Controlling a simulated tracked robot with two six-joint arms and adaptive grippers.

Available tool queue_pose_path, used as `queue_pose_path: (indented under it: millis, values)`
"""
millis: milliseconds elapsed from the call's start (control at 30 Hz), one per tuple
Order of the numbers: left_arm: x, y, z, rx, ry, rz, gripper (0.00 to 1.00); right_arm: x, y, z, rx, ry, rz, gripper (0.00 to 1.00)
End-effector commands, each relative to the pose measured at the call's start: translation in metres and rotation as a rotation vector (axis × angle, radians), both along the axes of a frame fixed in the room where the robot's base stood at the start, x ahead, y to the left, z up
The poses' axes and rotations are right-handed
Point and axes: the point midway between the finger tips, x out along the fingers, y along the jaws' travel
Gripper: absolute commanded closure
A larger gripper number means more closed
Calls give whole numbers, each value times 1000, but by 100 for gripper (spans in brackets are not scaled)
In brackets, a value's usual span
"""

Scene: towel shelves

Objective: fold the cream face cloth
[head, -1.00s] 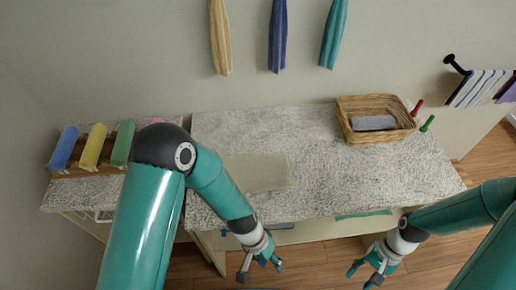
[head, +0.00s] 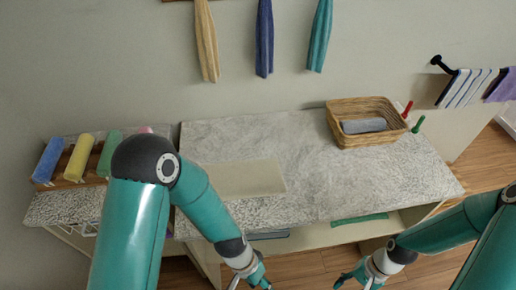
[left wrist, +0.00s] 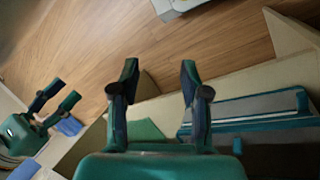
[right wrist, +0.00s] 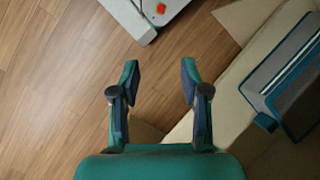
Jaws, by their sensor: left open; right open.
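The cream face cloth (head: 250,179) lies flat on the speckled counter (head: 300,175), left of its middle, in the head view. Its left part is hidden behind my left arm. My left gripper (head: 252,284) is open and empty, in front of the counter and below the cloth in the picture. In the left wrist view my left gripper (left wrist: 158,78) has its fingers spread over floor and shelf. My right gripper (head: 352,284) is also in front of the counter, further right. In the right wrist view my right gripper (right wrist: 157,85) is open and empty over the floor.
A wicker basket (head: 340,108) holding a grey folded cloth (head: 364,125) stands at the back right of the counter. Rolled towels (head: 76,157) sit on a rack at left. Towels (head: 264,40) hang on the wall. A shelf under the counter holds a green cloth (head: 359,219).

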Motion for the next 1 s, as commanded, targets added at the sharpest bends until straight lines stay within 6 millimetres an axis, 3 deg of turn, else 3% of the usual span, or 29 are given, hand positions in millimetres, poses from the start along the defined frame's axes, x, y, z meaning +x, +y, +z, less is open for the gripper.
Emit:
queue_pose_path:
  millis: [33,100,200,233,267,300,433,467,500,533,567,600,667,1000]
  values:
    - [17,-2,-2,-6,-43,21,54,-1,0,-3,1,-2,-1,54]
    - [16,0,-5,-2,-37,29,54,-2,0,-5,2,-3,-3,54]
    - [-32,11,-14,28,94,17,54,-1,1,-9,8,-43,21,54]
    - [-25,10,-14,67,95,146,54,3,1,-9,11,-76,52,54]
    - [-4,1,-24,42,-6,309,54,6,0,-11,15,-113,86,54]
    - [1,-9,-25,11,-6,462,54,11,0,-12,18,-165,138,54]
    - [9,-7,-29,22,-8,672,54,29,-4,-14,13,-321,302,54]
    - [19,42,-28,27,-13,697,54,32,-5,-14,9,-346,335,54]
    - [16,115,-27,30,-23,706,54,34,-7,-14,-29,-252,51,54]
    - [15,126,-27,31,-29,713,54,37,-8,-14,-35,-239,7,54]
    - [16,129,-27,31,-33,720,54,38,70,-19,-47,-321,253,54]
    - [16,129,-27,30,-35,721,54,31,121,-16,-3,-400,389,54]
    - [17,128,-27,29,-36,720,54,30,131,-14,9,-420,421,54]
    - [17,128,-27,29,-37,722,54,31,131,-14,8,-422,419,54]
